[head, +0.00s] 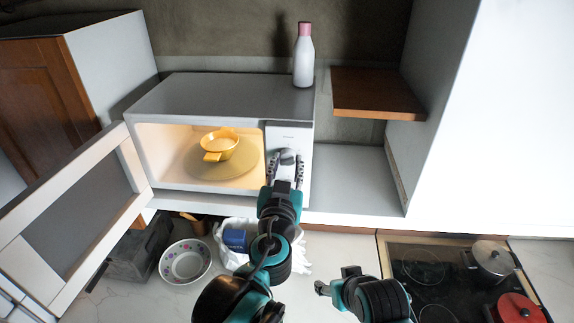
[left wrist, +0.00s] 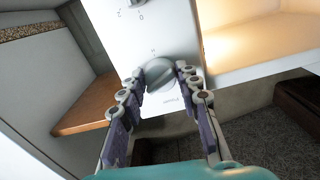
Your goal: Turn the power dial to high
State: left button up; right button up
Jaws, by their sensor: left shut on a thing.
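The microwave (head: 215,95) stands on the white shelf with its door (head: 75,220) swung open to the left. Its light control panel (head: 290,134) is right of the lit cavity. The grey power dial (head: 288,157) sits on this panel. My left gripper (head: 286,168) is shut on the dial, one finger on each side. In the left wrist view the rounded dial (left wrist: 160,72) shows between the fingertips, with small print beside it. Its exact setting cannot be read. My right gripper (head: 335,281) is low in the head view, away from the microwave; its jaw state is unclear.
A yellow bowl (head: 219,144) stands on the turntable (head: 222,166). A pink-capped bottle (head: 303,62) stands on the microwave. A wooden shelf (head: 375,92) juts out at right. Below are a patterned bowl (head: 185,262), a steel pot (head: 492,259) and a red pot (head: 518,308).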

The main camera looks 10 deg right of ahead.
pick_arm(q)
jog(key=m+b, duration=0.1)
jog(key=m, duration=1)
jog(key=shift+a+m+b, duration=0.1)
jog(key=shift+m+b, duration=0.2)
jog(key=shift+b, duration=0.05)
jog(key=m, duration=0.5)
jog(key=shift+r, duration=0.1)
jog(key=m+b, duration=0.1)
jog(key=m, duration=0.5)
jog(key=shift+m, duration=0.3)
jog(key=o, duration=1.2)
jog(key=shift+c, duration=0.2)
